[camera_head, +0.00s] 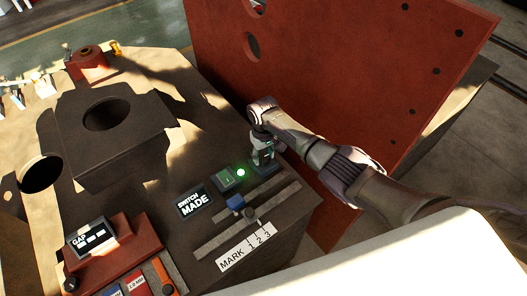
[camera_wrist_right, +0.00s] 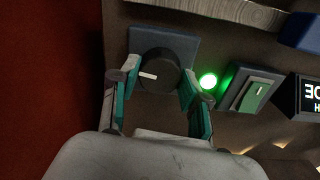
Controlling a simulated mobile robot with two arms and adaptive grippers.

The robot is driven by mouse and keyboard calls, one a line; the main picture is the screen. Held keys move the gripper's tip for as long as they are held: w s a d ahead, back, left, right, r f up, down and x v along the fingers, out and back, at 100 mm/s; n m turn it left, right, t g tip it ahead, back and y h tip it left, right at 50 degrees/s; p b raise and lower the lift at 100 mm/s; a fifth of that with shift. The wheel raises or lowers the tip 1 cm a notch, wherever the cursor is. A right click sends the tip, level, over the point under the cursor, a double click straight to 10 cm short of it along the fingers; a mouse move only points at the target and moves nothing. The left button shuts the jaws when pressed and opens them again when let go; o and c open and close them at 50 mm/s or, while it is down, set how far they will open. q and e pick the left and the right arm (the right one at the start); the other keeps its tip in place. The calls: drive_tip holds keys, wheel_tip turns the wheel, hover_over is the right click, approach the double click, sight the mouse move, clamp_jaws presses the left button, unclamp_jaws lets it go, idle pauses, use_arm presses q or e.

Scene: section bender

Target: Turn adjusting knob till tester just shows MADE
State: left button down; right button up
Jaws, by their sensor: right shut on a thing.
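The adjusting knob (camera_wrist_right: 157,66) is a dark round knob with a white pointer line, on a blue-grey square plate (camera_wrist_right: 181,45). My right gripper (camera_wrist_right: 160,76) has its teal-sided fingers on both sides of the knob, shut on it. In the head view my right gripper (camera_head: 263,151) reaches down to the plate and mostly hides the knob. The tester display (camera_head: 194,202) reads SWITCH MADE. A green lamp (camera_head: 241,172) is lit beside it, and it also glows in the wrist view (camera_wrist_right: 208,80). My left gripper is not in view.
A green rocker switch (camera_head: 227,179) sits between the display and lamp. Slotted bars with a blue block (camera_head: 236,203) and a MARK 1 2 3 label (camera_head: 246,246) lie in front. A GAP display (camera_head: 90,236) stands at left. A tall red panel (camera_head: 345,75) rises close behind my right arm.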

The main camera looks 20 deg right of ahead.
sight(263, 157)
drive_tip(key=m+p, duration=0.1)
drive_tip(key=m, duration=0.2)
drive_tip(key=shift+r, duration=0.1)
drive_tip(key=shift+m+p, duration=0.5)
drive_tip(key=shift+m, duration=1)
drive_tip(key=o, duration=1.1)
drive_tip(key=shift+o, duration=0.2)
wheel_tip(263, 157, up, 12)
